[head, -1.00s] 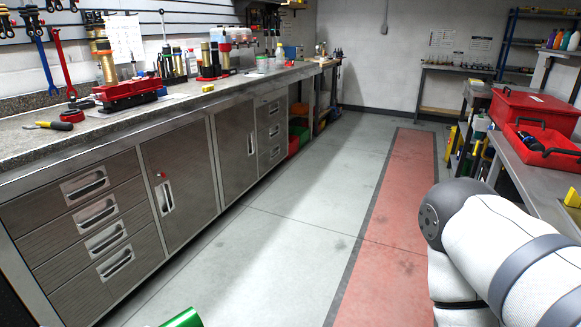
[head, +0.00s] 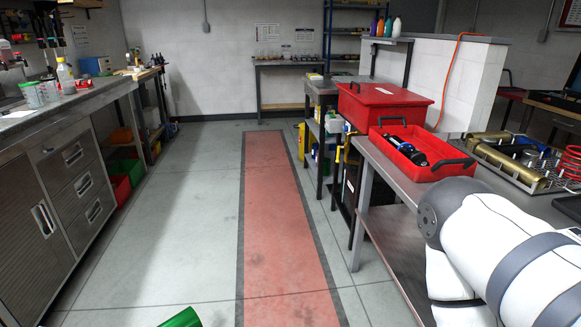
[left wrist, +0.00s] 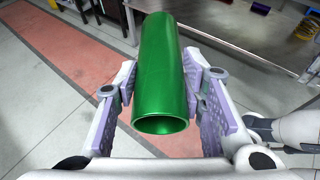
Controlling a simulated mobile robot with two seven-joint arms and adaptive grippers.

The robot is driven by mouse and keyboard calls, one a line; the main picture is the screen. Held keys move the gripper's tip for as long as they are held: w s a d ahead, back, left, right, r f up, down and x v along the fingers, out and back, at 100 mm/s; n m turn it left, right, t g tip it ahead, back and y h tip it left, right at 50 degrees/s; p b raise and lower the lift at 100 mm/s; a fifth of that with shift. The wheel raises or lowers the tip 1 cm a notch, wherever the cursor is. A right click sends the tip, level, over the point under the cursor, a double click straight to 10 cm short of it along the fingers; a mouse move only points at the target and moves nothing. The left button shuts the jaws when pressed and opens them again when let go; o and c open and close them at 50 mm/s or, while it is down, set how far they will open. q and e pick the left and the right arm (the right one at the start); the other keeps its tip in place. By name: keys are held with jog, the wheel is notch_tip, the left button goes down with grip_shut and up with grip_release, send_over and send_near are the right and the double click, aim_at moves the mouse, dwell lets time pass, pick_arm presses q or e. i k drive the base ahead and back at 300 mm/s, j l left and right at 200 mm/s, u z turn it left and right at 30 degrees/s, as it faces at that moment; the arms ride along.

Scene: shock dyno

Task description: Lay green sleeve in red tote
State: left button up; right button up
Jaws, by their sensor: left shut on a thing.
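The green sleeve (left wrist: 163,75) is a shiny hollow green tube. My left gripper (left wrist: 165,92) is shut on it, with one purple-padded finger on each side. In the head view only the end of the green sleeve (head: 182,318) shows at the bottom edge, over the floor; my left gripper is out of that view. The open red tote (head: 437,172) with black handles stands on a metal bench at the right and holds a dark cylindrical part. The sleeve is well apart from it. My right gripper is not in view; only my white right arm shows.
A lidded red box (head: 385,103) stands behind the tote. A rack (head: 519,168) with a gold cylinder and red spring is to its right on the metal bench (head: 385,178). A steel cabinet counter (head: 35,120) lines the left. The floor between, with a red strip (head: 277,220), is clear.

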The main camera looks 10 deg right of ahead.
aim_at(433, 157)
jog(key=i+j, duration=0.15)
jog(key=i, duration=1.9)
jog(key=i+z, duration=0.1)
jog(key=z, duration=0.35)
jog(key=i+z, duration=0.1)
jog(key=z, duration=0.3)
jog(key=i+z, duration=0.1)
jog(key=z, duration=0.35)
jog(key=i+j+z, duration=0.1)
jog(key=z, duration=0.3)
jog(key=j+z, duration=0.15)
jog(key=z, duration=0.3)
jog(key=i, duration=0.05)
